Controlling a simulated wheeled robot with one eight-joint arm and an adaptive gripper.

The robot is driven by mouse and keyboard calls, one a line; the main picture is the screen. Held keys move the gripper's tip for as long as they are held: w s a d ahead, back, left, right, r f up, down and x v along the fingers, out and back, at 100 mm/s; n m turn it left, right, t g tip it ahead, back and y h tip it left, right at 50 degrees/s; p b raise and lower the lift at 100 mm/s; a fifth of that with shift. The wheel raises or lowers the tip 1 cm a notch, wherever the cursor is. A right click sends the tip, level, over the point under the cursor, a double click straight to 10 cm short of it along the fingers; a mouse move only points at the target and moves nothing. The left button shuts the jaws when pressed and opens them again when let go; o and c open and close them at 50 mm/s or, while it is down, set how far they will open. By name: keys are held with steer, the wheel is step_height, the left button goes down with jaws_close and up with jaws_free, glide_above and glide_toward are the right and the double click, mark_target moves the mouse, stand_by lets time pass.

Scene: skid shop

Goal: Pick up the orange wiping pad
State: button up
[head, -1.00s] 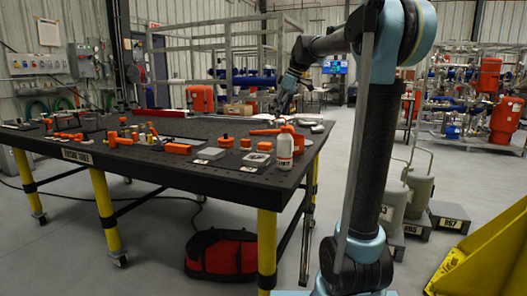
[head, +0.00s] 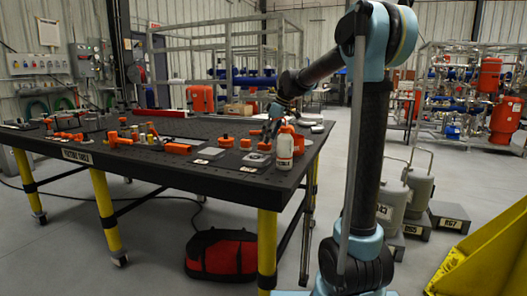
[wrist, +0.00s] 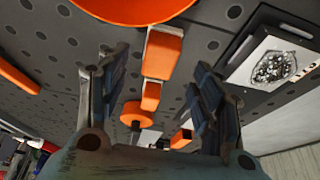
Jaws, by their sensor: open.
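My gripper (wrist: 155,100) is open and empty; its two dark fingers stand apart in the wrist view. In the head view it (head: 268,133) is low over the right part of the table. An orange block (wrist: 162,55), likely the wiping pad, lies between and beyond the fingers in the wrist view. In the head view it appears as a small orange piece (head: 264,147) under the gripper. I cannot tell pad from block for certain. A smaller orange piece (wrist: 151,95) and a round orange part (wrist: 137,114) lie in line with it.
A white bottle (head: 284,152) stands near the table's right edge. A clear tray with shiny bits (wrist: 275,65) lies beside the orange pieces. A large orange round thing (wrist: 130,8) is close to the wrist camera. Several orange parts cover the left of the dark table (head: 190,180).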

steer(key=x, duration=0.5)
steer(key=shift+w+d, duration=0.1)
steer(key=shift+w, duration=0.05)
steer(key=c, duration=1.2)
steer(key=shift+r, duration=0.1)
step_height(320, 180, up, 10)
steer(key=shift+f, duration=0.1)
